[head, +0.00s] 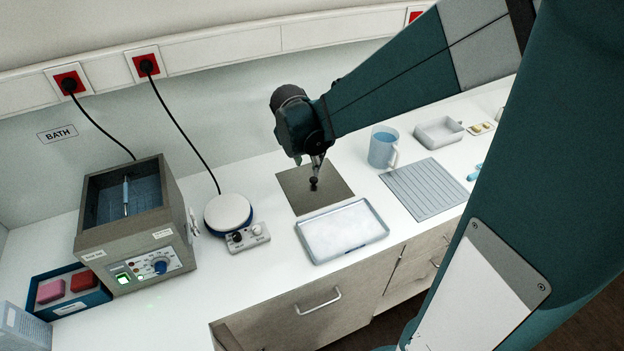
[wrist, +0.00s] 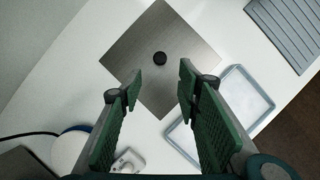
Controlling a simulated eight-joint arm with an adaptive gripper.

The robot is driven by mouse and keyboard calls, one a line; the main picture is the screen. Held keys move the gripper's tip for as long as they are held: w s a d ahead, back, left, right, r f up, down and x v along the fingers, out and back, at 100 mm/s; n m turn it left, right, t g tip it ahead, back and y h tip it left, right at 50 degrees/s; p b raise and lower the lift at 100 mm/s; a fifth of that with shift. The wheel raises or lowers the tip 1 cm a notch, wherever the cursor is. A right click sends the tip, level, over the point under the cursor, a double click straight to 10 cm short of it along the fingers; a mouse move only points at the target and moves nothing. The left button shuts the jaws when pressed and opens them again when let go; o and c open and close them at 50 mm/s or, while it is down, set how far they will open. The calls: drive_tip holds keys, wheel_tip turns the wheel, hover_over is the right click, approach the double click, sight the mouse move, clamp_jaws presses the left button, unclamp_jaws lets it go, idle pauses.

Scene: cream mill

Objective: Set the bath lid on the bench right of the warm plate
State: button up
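The bath lid (head: 330,195), a flat square metal-grey plate with a black knob (wrist: 160,58), lies on the white bench right of the warm plate (head: 229,212). The lid also fills the upper middle of the wrist view (wrist: 165,25). The warm plate is a round white disc with a blue rim. The bath (head: 130,225) stands left of it, its top open, with a blue-and-white rod inside. My gripper (head: 315,177) is over the lid. In the wrist view, its green-padded fingers (wrist: 160,88) are apart and empty, with the knob beyond the gap between their tips.
A white shallow tray (head: 342,254) lies in front of the lid. A ribbed grey mat (head: 425,189) and a blue jug (head: 382,148) are to the right. The warm plate's control box (head: 248,237) sits left of the tray. A blue holder (head: 64,312) with pink and red blocks is front left.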

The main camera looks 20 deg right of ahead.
drive_tip(key=s+a+r+m+t+y, duration=0.1)
drive_tip(key=s+a+r+m, duration=0.1)
drive_tip(key=s+r+m, duration=0.2)
drive_tip(key=s+a+r+m+t+y, duration=0.1)
drive_tip(key=s+a+r+m, duration=0.2)
drive_tip(key=s+m, duration=0.8)
drive_tip(key=s+a+r+m+t+y, duration=0.1)
drive_tip(key=s+a+r+m, duration=0.2)
drive_tip(key=s+m, duration=0.5)
drive_tip(key=r+m, duration=0.1)
drive_tip(key=m, duration=0.2)
drive_tip(key=shift+r+m+t, duration=0.3)
drive_tip(key=shift+r+t, duration=0.1)
